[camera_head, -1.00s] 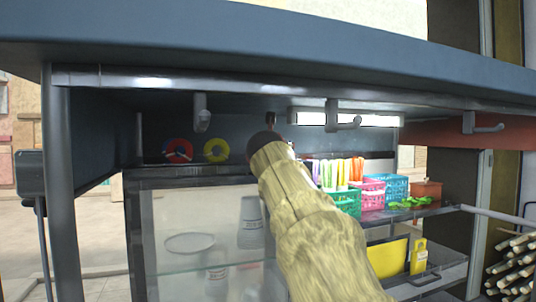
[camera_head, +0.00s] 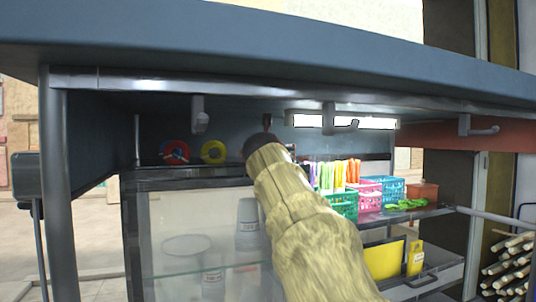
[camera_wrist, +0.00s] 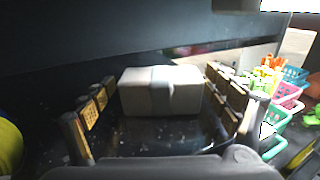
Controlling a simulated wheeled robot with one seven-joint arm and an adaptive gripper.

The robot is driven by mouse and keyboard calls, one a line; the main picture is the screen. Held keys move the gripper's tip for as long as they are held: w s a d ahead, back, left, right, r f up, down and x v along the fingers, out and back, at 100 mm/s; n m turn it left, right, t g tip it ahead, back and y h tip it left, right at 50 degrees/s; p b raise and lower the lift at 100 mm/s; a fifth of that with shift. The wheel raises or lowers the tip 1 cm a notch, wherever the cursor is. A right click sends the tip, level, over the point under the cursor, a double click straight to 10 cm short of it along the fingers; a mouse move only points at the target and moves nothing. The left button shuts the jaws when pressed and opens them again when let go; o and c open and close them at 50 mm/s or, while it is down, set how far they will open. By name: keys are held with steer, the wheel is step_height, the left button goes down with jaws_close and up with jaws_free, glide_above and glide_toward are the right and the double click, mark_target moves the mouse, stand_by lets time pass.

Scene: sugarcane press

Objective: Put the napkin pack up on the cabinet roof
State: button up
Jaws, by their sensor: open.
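The napkin pack (camera_wrist: 150,92) is a pale block with a greyish band round its middle. In the wrist view it rests on the dark, speckled cabinet roof (camera_wrist: 165,137), with a dark wall behind. My gripper (camera_wrist: 163,97) is open, its two jaws standing on the left and right of the pack with visible gaps. In the head view the roof's front edge (camera_head: 185,182) shows above the glass case. There my sleeved arm reaches to the roof and hides the pack and my gripper.
Red and yellow tape rolls (camera_head: 213,151) sit on the roof to the left. Coloured baskets (camera_head: 369,192) of straws stand on a shelf to the right. Hooks (camera_head: 328,118) hang under the overhead canopy (camera_head: 250,45), above the arm. Cups (camera_head: 247,225) are inside the glass case.

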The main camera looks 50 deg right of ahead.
steer(key=v, duration=1.2)
steer(key=shift+p, duration=0.3)
steer(key=shift+r, duration=0.1)
